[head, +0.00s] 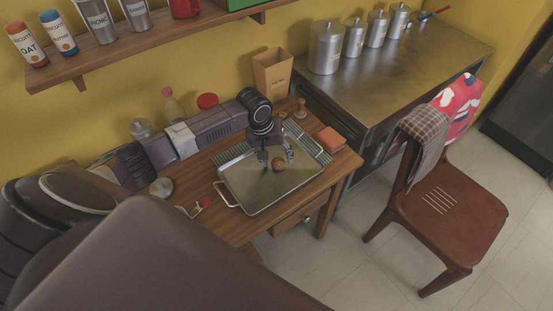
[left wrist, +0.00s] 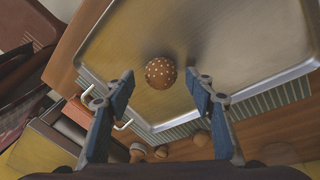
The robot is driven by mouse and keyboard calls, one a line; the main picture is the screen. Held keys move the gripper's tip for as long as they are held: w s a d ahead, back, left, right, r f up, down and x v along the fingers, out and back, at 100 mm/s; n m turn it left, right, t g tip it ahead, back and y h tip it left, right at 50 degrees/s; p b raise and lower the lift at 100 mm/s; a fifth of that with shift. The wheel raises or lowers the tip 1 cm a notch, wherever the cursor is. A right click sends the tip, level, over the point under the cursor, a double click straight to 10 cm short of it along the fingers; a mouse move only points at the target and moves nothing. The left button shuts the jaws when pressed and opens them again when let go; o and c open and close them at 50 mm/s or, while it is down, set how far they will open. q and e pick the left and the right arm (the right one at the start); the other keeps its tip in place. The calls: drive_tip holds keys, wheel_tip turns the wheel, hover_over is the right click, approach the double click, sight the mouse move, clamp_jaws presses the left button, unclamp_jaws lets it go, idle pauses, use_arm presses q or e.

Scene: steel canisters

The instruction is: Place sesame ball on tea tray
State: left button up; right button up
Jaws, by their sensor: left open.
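The sesame ball (head: 278,163) is round and brown with pale specks. It is over the inside of the metal tea tray (head: 262,196), and I cannot tell for sure whether it rests on the tray's floor. My left gripper (head: 277,158) is open above the tray. In the left wrist view the sesame ball (left wrist: 160,73) shows between and just beyond the two spread blue fingertips (left wrist: 158,80), with a visible gap on each side. The tray (left wrist: 240,35) fills the area behind it. My right gripper is not in view.
The tray stands on a wooden table with a striped mat partly under it. An orange block (head: 329,139) and a small wooden shaker (head: 300,109) are near the back right. A steel counter with canisters (head: 327,48) and a brown chair (head: 440,210) stand to the right.

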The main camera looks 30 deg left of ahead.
use_arm(q)
drive_tip(key=v, duration=1.1)
drive_tip(key=shift+r, duration=0.2)
